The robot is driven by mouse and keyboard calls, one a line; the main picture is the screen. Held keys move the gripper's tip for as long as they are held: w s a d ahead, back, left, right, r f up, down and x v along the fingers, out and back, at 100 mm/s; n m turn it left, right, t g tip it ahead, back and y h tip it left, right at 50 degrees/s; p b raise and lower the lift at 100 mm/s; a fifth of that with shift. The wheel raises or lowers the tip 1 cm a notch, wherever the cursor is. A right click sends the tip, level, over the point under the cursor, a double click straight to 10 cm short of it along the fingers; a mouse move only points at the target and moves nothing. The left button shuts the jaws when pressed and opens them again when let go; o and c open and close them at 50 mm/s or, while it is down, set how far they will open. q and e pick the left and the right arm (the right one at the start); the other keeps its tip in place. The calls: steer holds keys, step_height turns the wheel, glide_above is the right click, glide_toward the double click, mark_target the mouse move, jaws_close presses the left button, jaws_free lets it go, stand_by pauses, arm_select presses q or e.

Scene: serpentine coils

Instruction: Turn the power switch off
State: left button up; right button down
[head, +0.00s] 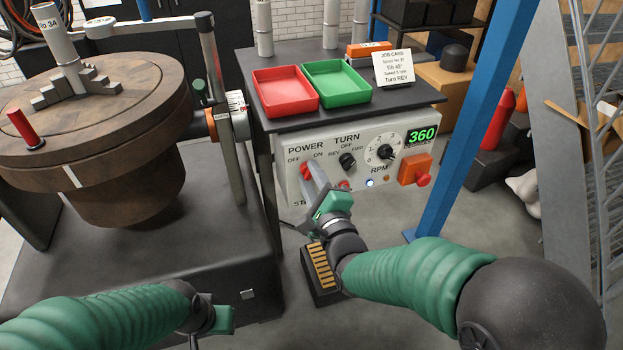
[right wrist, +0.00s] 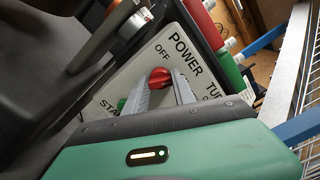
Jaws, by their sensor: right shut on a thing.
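The power switch is a red knob (head: 304,170) under the word POWER on the grey control panel (head: 394,126), between the OFF and ON labels. My right gripper (head: 309,172) reaches the knob from below and its fingers are shut on it. In the right wrist view the red knob (right wrist: 160,76) shows between the fingertips (right wrist: 161,80), with OFF printed beside it. Which label the knob points at cannot be told. My left gripper (head: 217,320) hangs low at the left, away from the panel; its fingers are not clear.
Beside the switch are a black TURN knob (head: 347,160), an RPM dial (head: 385,152) and a red button on an orange box (head: 416,170). A red tray (head: 284,92) and green tray (head: 337,84) sit above. A round turntable (head: 90,120) stands left, a blue post (head: 470,120) right.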

steer(key=n, duration=0.3)
steer(key=shift+s+a+f+n+b, duration=0.1)
steer(key=shift+a+f+n+b, duration=0.15)
steer(key=shift+n+b, duration=0.15)
steer(key=n, duration=0.3)
steer(key=shift+f+n, duration=0.1)
steer(key=shift+n, duration=0.2)
steer(key=n+b, duration=0.1)
steer(key=n, duration=0.2)
steer(key=shift+f+n, duration=0.15)
steer(key=shift+n, duration=0.15)
steer(key=shift+s+f+n, duration=0.1)
steer(key=shift+f+n, duration=0.05)
steer(key=shift+n, duration=1.45)
steer(key=shift+d, duration=0.1)
steer(key=c, duration=1.3)
jaws_free()
steer(key=shift+o, duration=1.3)
steer(key=shift+r, duration=0.2)
